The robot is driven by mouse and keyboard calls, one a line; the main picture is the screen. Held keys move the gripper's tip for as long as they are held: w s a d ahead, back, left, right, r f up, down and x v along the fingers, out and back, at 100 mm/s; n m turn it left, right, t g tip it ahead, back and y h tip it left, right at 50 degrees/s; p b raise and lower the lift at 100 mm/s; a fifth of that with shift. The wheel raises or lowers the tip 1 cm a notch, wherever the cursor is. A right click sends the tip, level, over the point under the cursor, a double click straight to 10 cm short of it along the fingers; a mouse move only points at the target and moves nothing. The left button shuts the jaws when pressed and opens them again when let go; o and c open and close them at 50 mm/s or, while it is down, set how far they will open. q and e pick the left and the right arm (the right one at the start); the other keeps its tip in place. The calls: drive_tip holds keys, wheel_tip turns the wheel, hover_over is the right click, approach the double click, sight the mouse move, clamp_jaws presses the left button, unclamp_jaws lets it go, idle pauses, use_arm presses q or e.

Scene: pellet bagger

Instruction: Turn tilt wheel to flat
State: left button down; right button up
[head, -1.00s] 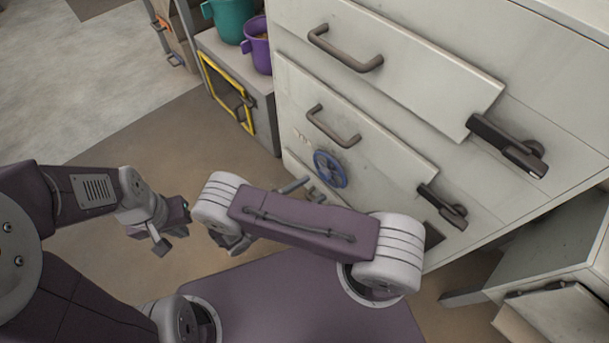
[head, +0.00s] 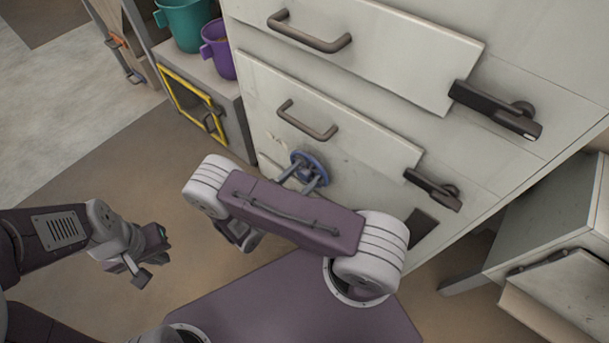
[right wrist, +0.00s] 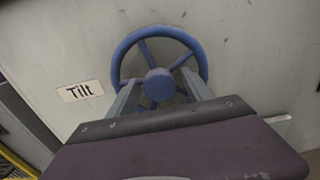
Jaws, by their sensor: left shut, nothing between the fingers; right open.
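The blue tilt wheel (head: 318,163) is on the lower part of the white cabinet front. The wheel's lower part is hidden by the gripper. I cannot tell whether the fingers touch it. My left gripper (head: 146,272) is shut and empty, low at the left, away from the cabinet.
The cabinet (head: 370,150) has bar handles (head: 307,121) and dark latches (head: 434,190) near the wheel. A teal pot (head: 184,22) and a purple pot (head: 219,48) stand on a grey unit with a yellow frame (head: 190,108). Floor left of the cabinet is clear.

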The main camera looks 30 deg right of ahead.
clamp_jaws()
